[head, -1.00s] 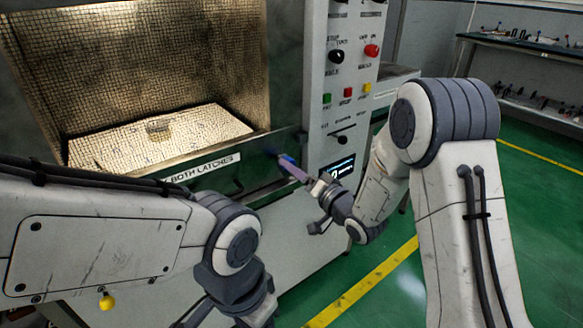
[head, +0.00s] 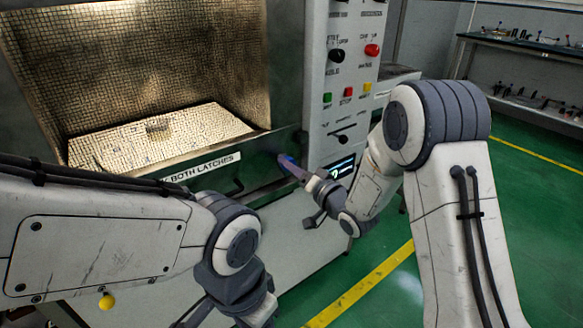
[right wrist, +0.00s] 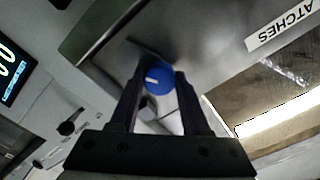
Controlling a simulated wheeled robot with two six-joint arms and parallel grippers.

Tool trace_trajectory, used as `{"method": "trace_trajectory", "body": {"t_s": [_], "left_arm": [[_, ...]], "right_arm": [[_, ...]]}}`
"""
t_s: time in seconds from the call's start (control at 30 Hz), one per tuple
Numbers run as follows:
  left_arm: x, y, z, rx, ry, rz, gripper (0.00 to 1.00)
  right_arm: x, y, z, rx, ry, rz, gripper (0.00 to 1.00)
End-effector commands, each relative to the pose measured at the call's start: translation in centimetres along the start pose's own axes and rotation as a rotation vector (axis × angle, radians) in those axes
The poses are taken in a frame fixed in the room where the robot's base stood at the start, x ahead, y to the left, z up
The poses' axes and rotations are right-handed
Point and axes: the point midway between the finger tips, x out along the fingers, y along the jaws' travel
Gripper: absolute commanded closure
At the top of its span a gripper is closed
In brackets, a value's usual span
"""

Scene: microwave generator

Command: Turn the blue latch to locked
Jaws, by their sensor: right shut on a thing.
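The blue latch (right wrist: 157,79) shows in the right wrist view as a round blue knob with a short white mark on its face. In the head view a small part of the blue latch (head: 286,160) shows at the lower right of the machine's front. My right gripper (right wrist: 160,84) is shut on the blue latch, with one dark finger on each side of it. The right gripper (head: 293,166) reaches in from the right in the head view. My left arm crosses the lower left of the head view, and its fingertips are not visible.
The machine's mesh-lined chamber (head: 150,75) holds a small block on a light tray. A label (head: 197,168) reading "BOTH LATCHES" runs below it. A control panel (head: 345,80) with knobs, buttons and a lit display stands just right of the latch. Green floor lies open at right.

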Motion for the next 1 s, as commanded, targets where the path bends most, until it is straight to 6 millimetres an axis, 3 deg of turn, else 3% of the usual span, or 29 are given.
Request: {"method": "trace_trajectory", "body": {"t_s": [0.27, 1.0], "left_arm": [[1.5, -0.1, 0.1, 0.0, 0.0, 0.0, 0.5], [7.7, -0.6, 0.4, 0.0, 0.0, 0.0, 0.5]], "right_arm": [[-0.1, 0.2, 0.1, -0.151, 0.002, 0.0, 1.0], [-0.1, 0.3, 0.3, -0.844, 0.001, 0.001, 1.0]]}}
